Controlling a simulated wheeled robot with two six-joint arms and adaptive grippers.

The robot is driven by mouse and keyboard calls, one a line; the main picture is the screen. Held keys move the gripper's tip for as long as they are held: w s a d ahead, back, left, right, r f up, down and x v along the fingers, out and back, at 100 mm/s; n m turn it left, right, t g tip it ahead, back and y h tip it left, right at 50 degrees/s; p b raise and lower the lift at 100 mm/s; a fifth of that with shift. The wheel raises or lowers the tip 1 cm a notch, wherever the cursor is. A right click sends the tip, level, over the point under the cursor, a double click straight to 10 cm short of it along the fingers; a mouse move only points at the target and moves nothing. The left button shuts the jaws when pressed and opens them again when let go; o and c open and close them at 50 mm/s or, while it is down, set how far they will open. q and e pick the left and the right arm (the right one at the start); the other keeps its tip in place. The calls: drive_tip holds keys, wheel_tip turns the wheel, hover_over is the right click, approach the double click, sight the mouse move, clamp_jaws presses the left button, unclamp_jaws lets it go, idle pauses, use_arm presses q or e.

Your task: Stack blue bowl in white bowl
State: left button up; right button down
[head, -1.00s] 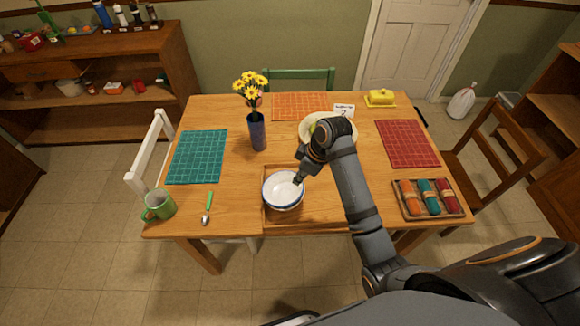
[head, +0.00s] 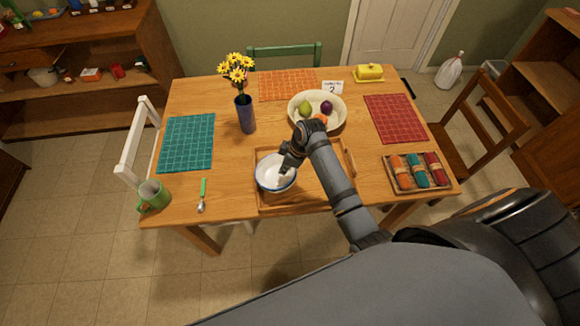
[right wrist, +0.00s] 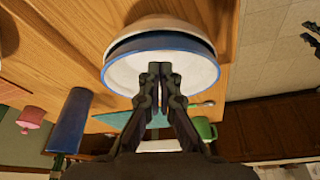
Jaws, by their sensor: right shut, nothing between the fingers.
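A white bowl (right wrist: 172,22) and a blue-rimmed bowl (right wrist: 120,72) show one inside the other in the right wrist view, with a dark gap between their rims. In the head view they appear as one blue-rimmed stack (head: 268,178) with a white inside, on the left part of a wooden tray. My right gripper (right wrist: 160,70) is shut and empty. Its fingertips are at the bowl's opening; the head view shows the gripper (head: 284,170) over the bowl's right side. Whether the fingertips touch the bowl is unclear. My left gripper is not in view.
The wooden tray (head: 300,202) has a raised edge. A fruit bowl (head: 338,112) stands behind my right arm. A flower vase (head: 246,115), a green mug (head: 153,194) and a spoon (head: 202,196) are to the left. A napkin tray (head: 408,188) is at the right.

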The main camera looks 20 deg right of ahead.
drive_tip(key=shift+s+d+r, duration=0.15)
drive_tip(key=shift+s+d, duration=0.45)
drive_tip(key=shift+d, duration=0.25)
drive_tip(key=shift+p, duration=0.35)
drive_tip(key=shift+s+d+r+p, duration=0.15)
drive_tip(key=shift+s+d+p, duration=0.5)
drive_tip(key=shift+p, duration=0.3)
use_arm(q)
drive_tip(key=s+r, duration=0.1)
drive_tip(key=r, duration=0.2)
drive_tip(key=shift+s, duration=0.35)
use_arm(e)
drive_tip(key=shift+s+d+f, duration=0.1)
drive_tip(key=shift+d+f, duration=0.1)
drive_tip(key=shift+d, duration=0.1)
